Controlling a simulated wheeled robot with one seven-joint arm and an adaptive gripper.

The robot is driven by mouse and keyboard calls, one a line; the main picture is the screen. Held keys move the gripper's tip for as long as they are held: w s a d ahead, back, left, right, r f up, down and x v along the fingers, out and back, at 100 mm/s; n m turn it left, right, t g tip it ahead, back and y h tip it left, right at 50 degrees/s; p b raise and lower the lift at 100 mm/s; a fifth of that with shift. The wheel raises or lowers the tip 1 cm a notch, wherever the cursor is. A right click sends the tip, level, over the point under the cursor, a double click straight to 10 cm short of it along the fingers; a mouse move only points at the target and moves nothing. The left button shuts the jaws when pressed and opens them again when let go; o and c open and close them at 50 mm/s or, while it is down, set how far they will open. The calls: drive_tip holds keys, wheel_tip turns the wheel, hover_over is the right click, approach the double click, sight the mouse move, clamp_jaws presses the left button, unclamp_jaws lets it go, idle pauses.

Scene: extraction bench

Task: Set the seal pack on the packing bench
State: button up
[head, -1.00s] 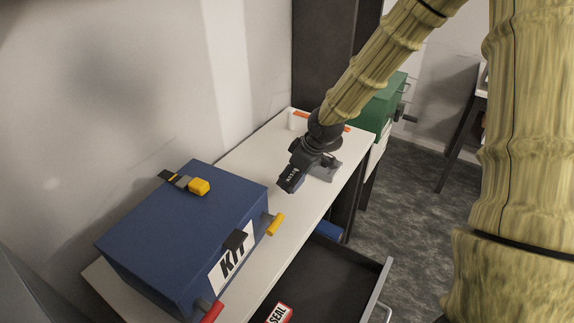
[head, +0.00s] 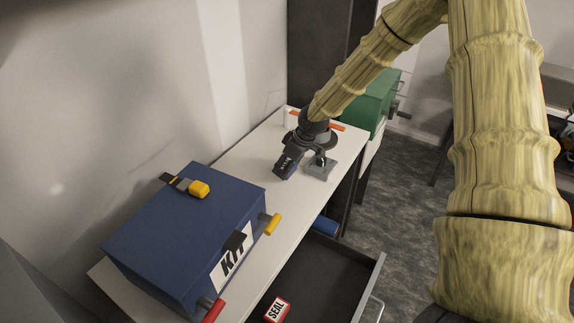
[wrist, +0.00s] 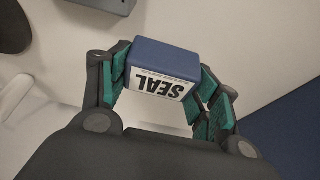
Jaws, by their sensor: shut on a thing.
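The seal pack (wrist: 164,70) is a small blue box with a white label reading SEAL. In the wrist view it sits between the green pads of my gripper (wrist: 166,88), which is shut on it. In the head view my gripper (head: 287,166) is over the white bench (head: 244,156), beyond the blue KIT case. The pack is hard to make out there, and I cannot tell its height above the surface. Another pack (head: 277,310), red with a white SEAL label, lies in the open drawer (head: 318,282).
A blue KIT case (head: 180,225) with a yellow-and-black item (head: 198,188) on top fills the near bench. A white cylinder (head: 289,118) stands at the back. A green case (head: 372,103) is beyond. Bench between is clear.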

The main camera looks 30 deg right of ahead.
drive_tip(key=shift+f, duration=0.5)
drive_tip(key=shift+f, duration=0.15)
drive_tip(key=o, duration=1.1)
drive_tip(key=shift+c, duration=0.2)
drive_tip(key=b+v, duration=0.2)
drive_tip(key=v, duration=1)
